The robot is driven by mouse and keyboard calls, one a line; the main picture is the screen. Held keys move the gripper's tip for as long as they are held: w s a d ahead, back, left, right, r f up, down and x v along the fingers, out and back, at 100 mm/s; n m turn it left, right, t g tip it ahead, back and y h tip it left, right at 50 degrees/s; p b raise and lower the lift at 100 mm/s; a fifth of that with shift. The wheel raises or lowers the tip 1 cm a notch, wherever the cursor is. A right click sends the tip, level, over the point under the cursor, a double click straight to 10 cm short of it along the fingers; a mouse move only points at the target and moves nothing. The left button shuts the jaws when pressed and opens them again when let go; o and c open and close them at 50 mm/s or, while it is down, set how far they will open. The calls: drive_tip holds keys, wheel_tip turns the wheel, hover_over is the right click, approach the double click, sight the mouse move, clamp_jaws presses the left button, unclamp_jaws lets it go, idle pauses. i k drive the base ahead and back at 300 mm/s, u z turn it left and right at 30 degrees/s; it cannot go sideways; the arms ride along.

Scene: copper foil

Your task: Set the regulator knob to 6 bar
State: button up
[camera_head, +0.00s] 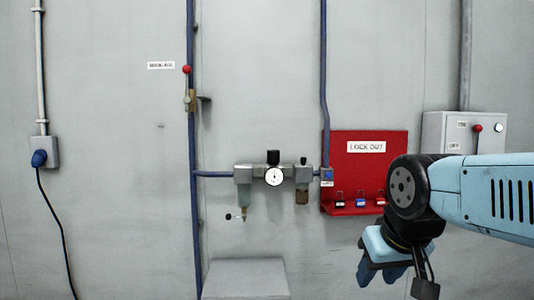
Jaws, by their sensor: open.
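The regulator's black knob (273,157) stands on top of the grey regulator unit (243,172) on the wall. Its round white pressure gauge (274,176) is just below the knob. The needle and scale are too small to read. My gripper (381,280) is at the lower right, below and to the right of the regulator and apart from it. It points downward, with its blue fingers open, and nothing shows between them. A dark piece with a loop (425,288) shows beside the gripper; I cannot tell what it is.
A red lock-out board (398,143) with several small padlocks (362,199) is right of the regulator, partly behind my arm. A blue pipe (190,130) with a red-knobbed valve (188,98) runs down the left. A grey box (246,279) stands below the regulator.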

sight(273, 156)
drive_tip(key=i, duration=0.85)
drive_tip(key=z, duration=0.05)
